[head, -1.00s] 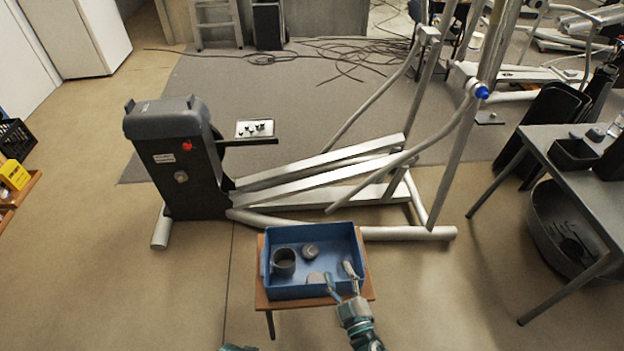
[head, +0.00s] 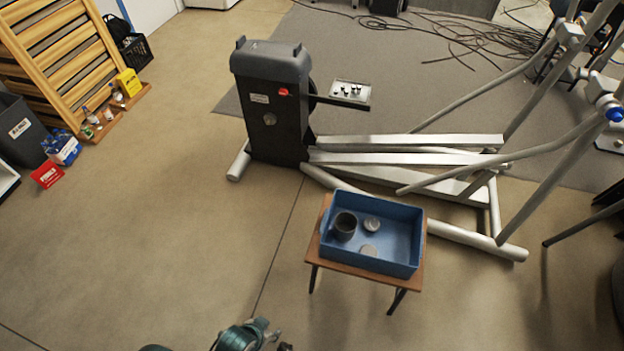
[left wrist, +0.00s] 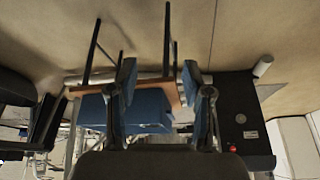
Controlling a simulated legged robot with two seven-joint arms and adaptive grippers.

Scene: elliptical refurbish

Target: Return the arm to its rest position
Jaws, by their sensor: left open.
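My left gripper (head: 276,339) shows at the bottom edge of the head view, low over the floor and in front of the stool, partly cut off by the frame. In the left wrist view its two fingers (left wrist: 160,82) stand apart with nothing held between them. The blue tray (head: 412,265) rests on a small wooden stool (head: 315,250), apart from the gripper. In the tray are a dark grey mug (head: 345,226) and two round grey pieces (head: 371,224). My right gripper is not in view.
A grey elliptical machine (head: 272,95) stands behind the stool, with a small plate of parts (head: 349,91) at its side. Boxes and bottles (head: 128,82) stand by a slatted wooden rack (head: 55,50) at left. The floor (head: 150,220) left of the stool is clear.

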